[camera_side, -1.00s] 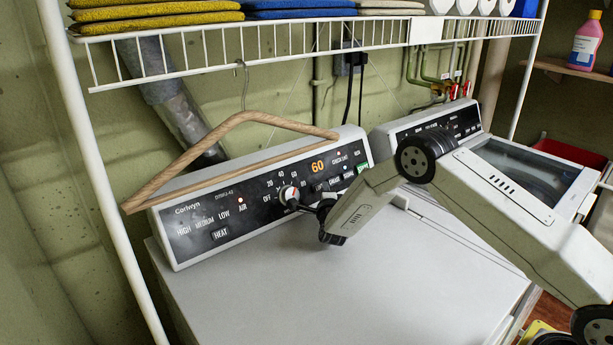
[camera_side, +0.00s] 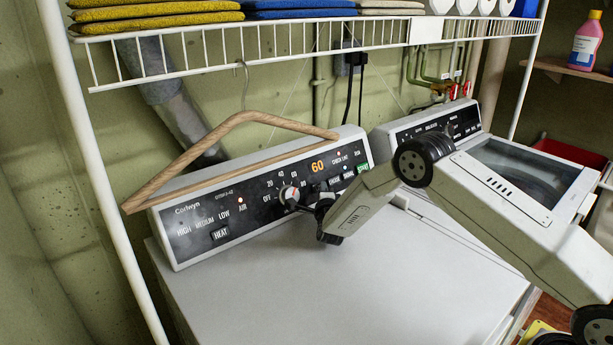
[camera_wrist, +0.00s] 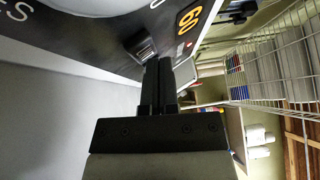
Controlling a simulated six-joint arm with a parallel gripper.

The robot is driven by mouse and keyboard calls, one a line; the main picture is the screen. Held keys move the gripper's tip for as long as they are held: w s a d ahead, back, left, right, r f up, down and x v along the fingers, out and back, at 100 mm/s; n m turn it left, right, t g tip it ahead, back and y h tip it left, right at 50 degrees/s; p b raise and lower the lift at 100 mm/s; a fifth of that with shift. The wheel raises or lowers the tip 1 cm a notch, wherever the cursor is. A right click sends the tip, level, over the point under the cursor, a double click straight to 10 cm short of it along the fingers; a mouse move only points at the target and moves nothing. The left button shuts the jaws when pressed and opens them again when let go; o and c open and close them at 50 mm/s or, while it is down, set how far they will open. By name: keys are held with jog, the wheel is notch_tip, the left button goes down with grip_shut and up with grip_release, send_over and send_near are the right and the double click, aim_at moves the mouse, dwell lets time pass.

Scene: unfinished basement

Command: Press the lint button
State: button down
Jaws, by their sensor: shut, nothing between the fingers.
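The dryer's control panel (camera_side: 250,197) is black with white lettering, a dial (camera_side: 289,194) and a lit orange 60. A "CHECK LINT" label (camera_side: 347,157) is at its upper right. Several small buttons, including a dark one (camera_side: 322,187), sit in a row below the 60; I cannot read which is lint. My gripper (camera_side: 297,207) is shut and empty, close to the panel beside the dial's lower right. In the wrist view my gripper's fingertips (camera_wrist: 159,65) are just by a dark button (camera_wrist: 143,48); I cannot tell whether they touch it.
A wooden hanger (camera_side: 225,140) hangs from the wire shelf (camera_side: 250,45) and lies across the panel's upper left. Folded cloths (camera_side: 155,18) are on the shelf. A second machine (camera_side: 440,125) stands to the right. The dryer's white top (camera_side: 300,290) is clear.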

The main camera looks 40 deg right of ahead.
jog(key=shift+w+f, duration=0.2)
jog(key=shift+w, duration=0.2)
dwell(0.8)
jog(key=shift+s+r, duration=0.4)
jog(key=shift+s, duration=0.4)
jog(key=shift+s+r, duration=0.1)
dwell(0.4)
jog(key=shift+s+r, duration=0.35)
jog(key=shift+s, duration=0.35)
jog(key=shift+s+r, duration=0.3)
jog(key=shift+s, duration=0.45)
jog(key=shift+s+r, duration=0.35)
jog(key=shift+s, duration=0.35)
